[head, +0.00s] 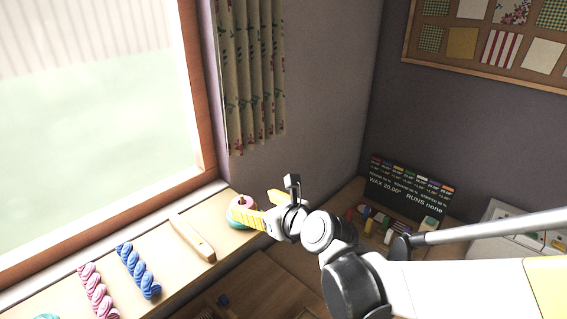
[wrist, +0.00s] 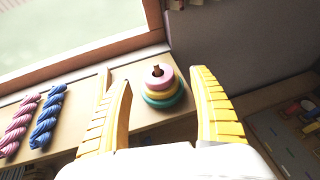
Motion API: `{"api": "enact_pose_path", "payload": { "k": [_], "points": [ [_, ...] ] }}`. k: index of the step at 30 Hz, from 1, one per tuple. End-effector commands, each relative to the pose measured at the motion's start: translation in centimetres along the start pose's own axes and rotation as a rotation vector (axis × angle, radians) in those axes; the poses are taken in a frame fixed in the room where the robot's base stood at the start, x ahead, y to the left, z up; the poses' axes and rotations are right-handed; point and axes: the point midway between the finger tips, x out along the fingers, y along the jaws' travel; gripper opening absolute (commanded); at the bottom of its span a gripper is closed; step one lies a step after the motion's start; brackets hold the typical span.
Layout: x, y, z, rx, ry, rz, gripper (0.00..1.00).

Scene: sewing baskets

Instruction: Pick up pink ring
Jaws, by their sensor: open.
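The pink ring (wrist: 153,82) is the top ring of a small stack on a peg, above a yellow ring (wrist: 158,93) and a teal ring (wrist: 166,101). The stack stands at the far end of the wooden sill shelf (wrist: 130,75). In the head view, the pink ring (head: 250,202) shows partly behind my yellow fingers. My gripper (wrist: 161,95) is open and empty. In the wrist view its two yellow fingers lie to the left and right of the stack, which appears ahead, between them. I cannot tell how far the fingertips are from the ring.
A wooden bar (head: 192,238), a blue twisted skein (head: 138,271) and a pink twisted skein (head: 97,291) lie along the shelf. The window frame and wall (head: 310,120) rise close behind the stack. A dark sign board (head: 408,187) and small coloured pieces stand on the right.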

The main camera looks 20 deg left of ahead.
Motion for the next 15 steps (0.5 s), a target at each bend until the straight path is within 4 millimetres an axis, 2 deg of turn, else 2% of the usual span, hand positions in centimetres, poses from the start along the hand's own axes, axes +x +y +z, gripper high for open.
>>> {"api": "enact_pose_path", "payload": {
  "k": [3, 10, 15],
  "points": [
    [2.1, 0.0, -0.2, -0.003, 0.000, 0.000, 0.72],
    [4.1, 0.2, -0.3, -0.005, 0.001, 0.000, 0.72],
    [6.8, 0.7, -0.7, -0.006, 0.002, 0.000, 0.72]
  ]
}}
